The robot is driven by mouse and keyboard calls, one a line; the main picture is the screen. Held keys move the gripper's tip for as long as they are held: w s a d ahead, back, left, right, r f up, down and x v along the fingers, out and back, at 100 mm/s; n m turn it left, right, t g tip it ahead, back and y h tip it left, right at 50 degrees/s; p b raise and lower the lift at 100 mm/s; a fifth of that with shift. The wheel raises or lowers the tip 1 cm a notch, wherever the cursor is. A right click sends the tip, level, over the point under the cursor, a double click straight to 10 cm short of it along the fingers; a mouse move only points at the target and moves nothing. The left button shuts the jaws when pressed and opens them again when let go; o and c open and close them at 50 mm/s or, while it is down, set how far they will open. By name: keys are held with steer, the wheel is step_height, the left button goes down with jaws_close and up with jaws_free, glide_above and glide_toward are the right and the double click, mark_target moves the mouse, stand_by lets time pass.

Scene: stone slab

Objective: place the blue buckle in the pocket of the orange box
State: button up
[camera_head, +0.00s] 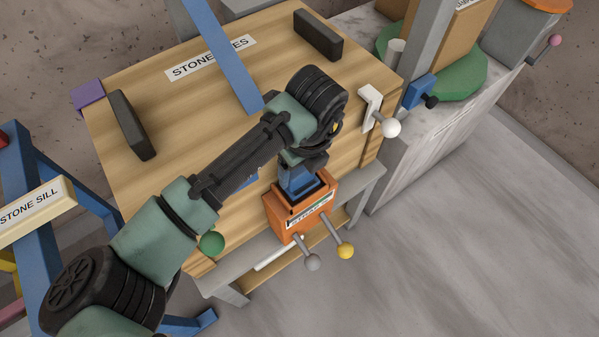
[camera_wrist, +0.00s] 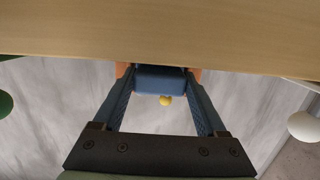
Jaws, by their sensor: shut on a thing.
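The orange box (camera_head: 283,224) is fixed at the front edge of the wooden crate, with a label on its front and a dark pocket opening on top. My gripper (camera_head: 305,194) points down at this pocket. In the wrist view my gripper (camera_wrist: 160,88) has its two blue fingers shut on the blue buckle (camera_wrist: 160,79). Orange parts of the box (camera_wrist: 122,71) show beside the fingertips. The buckle sits at or just inside the pocket's mouth; its lower part is hidden, so I cannot tell how deep it is.
A grey lever (camera_head: 312,262) and a yellow-knobbed lever (camera_head: 345,250) stick out below the box. A green knob (camera_head: 211,243) is left of it and a white-knobbed lever (camera_head: 390,127) is to the right. Dark blocks (camera_head: 131,125) stand on the wooden top. The floor at right is clear.

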steer(key=shift+f, duration=0.95)
steer(key=o, duration=1.3)
steer(key=shift+f, duration=0.15)
steer(key=shift+o, duration=0.2)
